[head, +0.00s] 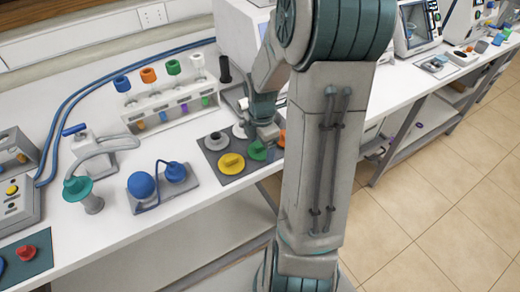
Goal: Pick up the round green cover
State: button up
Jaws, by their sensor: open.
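The round green cover (256,152) lies on a dark grey mat (219,180) on the white bench, to the right of a yellow cover (231,164). My gripper (267,137) is open, pointing down just above and to the right of the green cover. Its fingers partly hide the far right side of the cover. I cannot tell whether they touch it. My own arm hides the right part of the mat.
Black (216,140), white (239,130) and orange (282,138) covers share the mat. Behind stands a rack (170,108) with capped tubes. To the left are a blue flask device (160,186) and a green-topped stand (79,190). The bench's front edge is close to the mat.

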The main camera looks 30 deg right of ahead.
jog(key=c, duration=0.8)
jog(key=shift+o, duration=0.2)
jog(key=shift+r, duration=0.1)
